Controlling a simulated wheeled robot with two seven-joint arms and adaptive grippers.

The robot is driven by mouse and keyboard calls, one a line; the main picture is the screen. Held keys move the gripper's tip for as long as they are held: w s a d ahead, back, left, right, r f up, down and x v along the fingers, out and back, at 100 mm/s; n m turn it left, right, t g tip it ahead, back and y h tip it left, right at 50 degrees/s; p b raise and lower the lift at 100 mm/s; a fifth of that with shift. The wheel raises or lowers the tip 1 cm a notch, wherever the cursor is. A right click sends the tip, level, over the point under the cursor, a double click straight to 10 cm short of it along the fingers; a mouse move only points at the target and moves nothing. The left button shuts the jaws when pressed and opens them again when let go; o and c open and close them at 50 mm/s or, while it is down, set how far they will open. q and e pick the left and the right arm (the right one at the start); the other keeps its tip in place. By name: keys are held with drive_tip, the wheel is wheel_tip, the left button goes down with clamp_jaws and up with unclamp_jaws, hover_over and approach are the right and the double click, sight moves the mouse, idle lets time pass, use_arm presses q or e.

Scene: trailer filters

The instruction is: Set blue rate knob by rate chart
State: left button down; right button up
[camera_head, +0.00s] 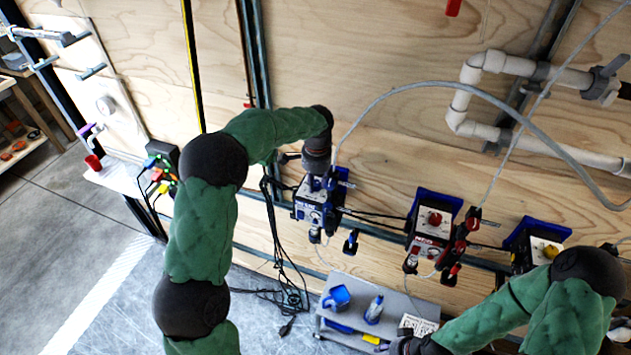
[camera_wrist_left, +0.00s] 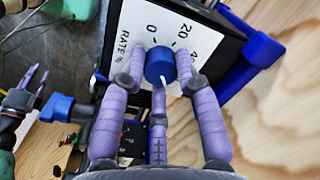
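The blue rate knob (camera_wrist_left: 160,66) is on a white dial face (camera_wrist_left: 125,45) marked "RATE %", with 0, 20 and a partly hidden 4. A white pointer line on the knob faces the bottom of the left wrist view. My left gripper (camera_wrist_left: 160,70) has its purple fingers closed in around the knob, apparently touching its sides. In the head view it is at the blue pump (camera_head: 312,205), mostly hidden by its wrist. My right gripper (camera_wrist_left: 38,78) shows small with spread, empty fingers. A printed card (camera_head: 418,325), perhaps the rate chart, is unreadable.
A red pump (camera_head: 428,238) and a yellow-knobbed pump (camera_head: 538,245) stand to the right along the plywood wall. A low grey shelf (camera_head: 350,338) below holds a blue jug (camera_head: 337,298) and a bottle (camera_head: 374,310). Cables hang beside the blue pump.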

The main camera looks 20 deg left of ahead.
use_arm(q)
drive_tip(key=shift+a+m+p, duration=0.1)
drive_tip(key=shift+m+p, duration=0.55)
drive_tip(key=shift+m, duration=0.45)
drive_tip(key=shift+m+p, duration=0.3)
drive_tip(key=shift+m, duration=0.7)
drive_tip(key=c, duration=0.9)
unclamp_jaws()
drive_tip(key=shift+a, duration=0.1)
